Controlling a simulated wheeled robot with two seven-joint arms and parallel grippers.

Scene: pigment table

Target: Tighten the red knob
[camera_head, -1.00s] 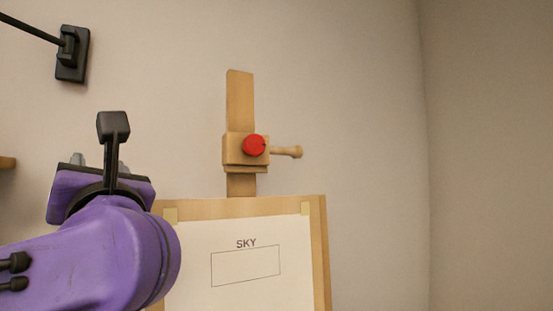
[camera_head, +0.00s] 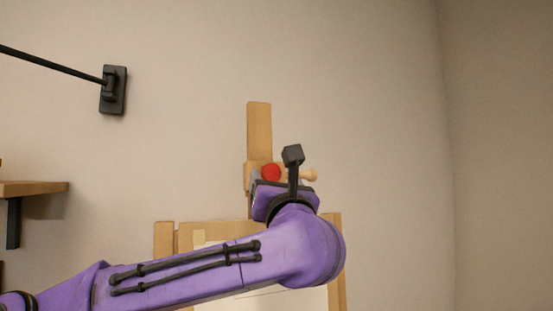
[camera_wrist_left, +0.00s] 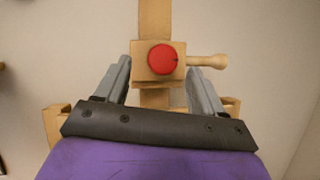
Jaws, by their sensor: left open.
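The round red knob (camera_head: 271,172) is on the wooden clamp block (camera_head: 249,176) of the easel's upright post (camera_head: 259,130). In the left wrist view the red knob (camera_wrist_left: 163,59) faces the camera, with a small dark mark at its right edge and a wooden peg (camera_wrist_left: 208,61) to its right. My left gripper (camera_wrist_left: 160,78) is open and empty, its two grey fingers apart and pointing toward the block, the knob showing between and beyond them. My right gripper is not in view.
The easel board (camera_head: 164,240) with a pale sheet stands below, largely covered by my left arm. A wooden shelf (camera_head: 35,188) and a black wall bracket (camera_head: 113,90) with a rod are at the left. The wall at the right is clear.

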